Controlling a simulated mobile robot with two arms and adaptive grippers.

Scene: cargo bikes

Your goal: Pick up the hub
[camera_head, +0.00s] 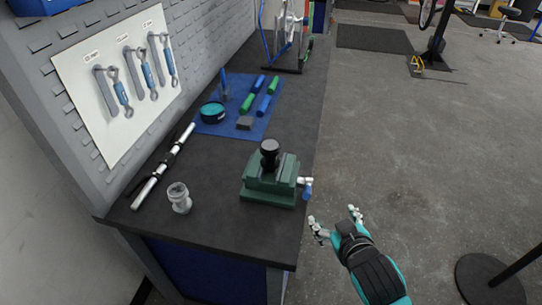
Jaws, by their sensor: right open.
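A silver, spool-shaped metal part that looks like the hub (179,197) stands on the dark workbench (228,220) near its front left corner. A green vise (269,190) stands to its right, with a black round part (269,153) at its top; I cannot tell whether the vise clamps it. My right gripper (335,218) is open and empty, out over the floor just right of the bench edge and apart from the vise and the hub. My left gripper is not in the picture.
A silver and black rod (163,166) lies along the bench's left side. A blue mat (213,127) holds several blue and green tools and a teal round tin (212,112). Wrenches hang on a white board (104,60). Open floor (400,140) lies to the right.

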